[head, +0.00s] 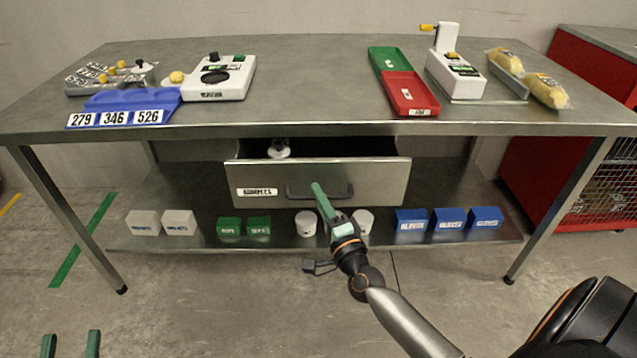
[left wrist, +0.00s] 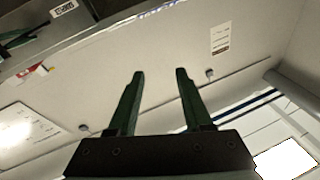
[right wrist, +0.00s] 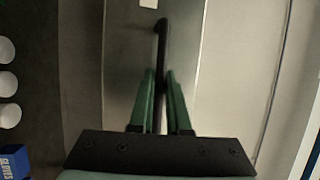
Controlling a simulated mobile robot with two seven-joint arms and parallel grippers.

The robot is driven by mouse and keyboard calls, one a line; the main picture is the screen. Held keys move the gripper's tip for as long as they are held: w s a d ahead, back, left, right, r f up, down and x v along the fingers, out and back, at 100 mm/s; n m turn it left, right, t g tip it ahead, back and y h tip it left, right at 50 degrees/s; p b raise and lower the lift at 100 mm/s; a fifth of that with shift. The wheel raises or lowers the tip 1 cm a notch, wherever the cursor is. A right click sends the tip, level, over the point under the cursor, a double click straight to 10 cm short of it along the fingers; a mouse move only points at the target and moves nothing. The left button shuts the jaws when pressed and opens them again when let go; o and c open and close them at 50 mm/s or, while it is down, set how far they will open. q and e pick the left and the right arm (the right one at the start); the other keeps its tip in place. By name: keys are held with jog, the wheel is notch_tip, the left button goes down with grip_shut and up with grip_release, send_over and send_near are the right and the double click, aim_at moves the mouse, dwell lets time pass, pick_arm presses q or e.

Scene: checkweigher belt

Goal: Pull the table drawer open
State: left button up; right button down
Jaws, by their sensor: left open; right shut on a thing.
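The table drawer (head: 380,180) hangs under the table top and stands partly open, with a white object (head: 279,148) visible inside it. Its dark bar handle (head: 300,194) runs across the front. My right gripper (head: 319,192) is at the handle, and in the right wrist view its green fingers (right wrist: 160,95) are closed around the dark handle bar (right wrist: 161,45). My left gripper (head: 70,345) is low at the bottom left of the head view, apart from the table. In the left wrist view its fingers (left wrist: 160,80) are spread and empty.
The table top (head: 310,85) carries a blue bin (head: 125,100), a white scale (head: 222,80), green and red trays (head: 405,90) and a white dispenser (head: 455,72). The lower shelf (head: 285,240) holds several small boxes and white tubs. The floor in front is clear.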

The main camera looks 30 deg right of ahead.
pick_arm(q)
jog(key=s+f+n+g+y+p, duration=0.1)
jog(key=s+f+g, duration=0.1)
jog(key=f, duration=0.7)
jog(key=s+f+n+g+y+p, duration=0.2)
jog(key=f+g, duration=0.3)
jog(key=f, duration=0.4)
jog(key=shift+s+a, duration=0.25)
jog(key=shift+a, duration=0.2)
pick_arm(e)
jog(key=s+a, duration=0.9)
jog(key=s, duration=0.6)
jog(key=shift+a, duration=0.15)
jog(key=c, duration=1.2)
grip_release()
jog(key=shift+o, duration=0.2)
pick_arm(q)
jog(key=shift+s, duration=0.15)
pick_arm(e)
jog(key=shift+s, duration=0.15)
